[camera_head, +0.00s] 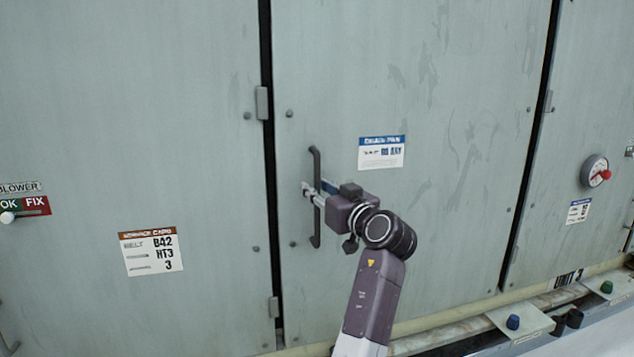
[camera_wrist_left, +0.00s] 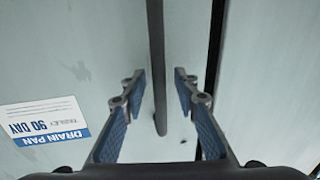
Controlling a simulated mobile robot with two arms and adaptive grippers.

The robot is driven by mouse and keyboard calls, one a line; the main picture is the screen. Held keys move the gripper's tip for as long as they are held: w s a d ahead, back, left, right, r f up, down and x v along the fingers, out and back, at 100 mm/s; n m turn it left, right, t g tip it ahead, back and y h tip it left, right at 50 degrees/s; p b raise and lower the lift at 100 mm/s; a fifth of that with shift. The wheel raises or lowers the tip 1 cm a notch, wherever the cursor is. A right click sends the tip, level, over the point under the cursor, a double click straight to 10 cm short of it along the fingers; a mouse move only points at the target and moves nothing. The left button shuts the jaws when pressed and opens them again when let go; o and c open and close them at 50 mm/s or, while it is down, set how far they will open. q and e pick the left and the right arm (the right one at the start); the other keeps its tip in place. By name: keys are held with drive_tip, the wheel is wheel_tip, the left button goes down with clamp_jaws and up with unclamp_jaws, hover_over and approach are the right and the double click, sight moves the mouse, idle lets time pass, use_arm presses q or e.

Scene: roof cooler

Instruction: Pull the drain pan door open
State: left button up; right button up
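The drain pan door (camera_head: 440,190) is the grey-green middle panel, and it looks closed in its frame. A blue-topped drain pan label (camera_head: 382,152) is on it and also shows in the left wrist view (camera_wrist_left: 42,124). Its dark vertical bar handle (camera_head: 316,162) is near the door's left edge. My left gripper (camera_head: 314,192) is at the handle's middle. In the left wrist view its blue-padded fingers (camera_wrist_left: 158,88) stand apart on either side of the handle (camera_wrist_left: 157,60), with gaps visible on both sides. My right gripper is not in view.
A left panel (camera_head: 130,120) carries a service card (camera_head: 152,250) and an OK/FIX tag (camera_head: 25,206).

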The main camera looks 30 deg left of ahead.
use_arm(q)
drive_tip(key=shift+w+a, duration=0.15)
drive_tip(key=shift+c, duration=0.5)
clamp_jaws()
drive_tip(key=shift+f, duration=0.1)
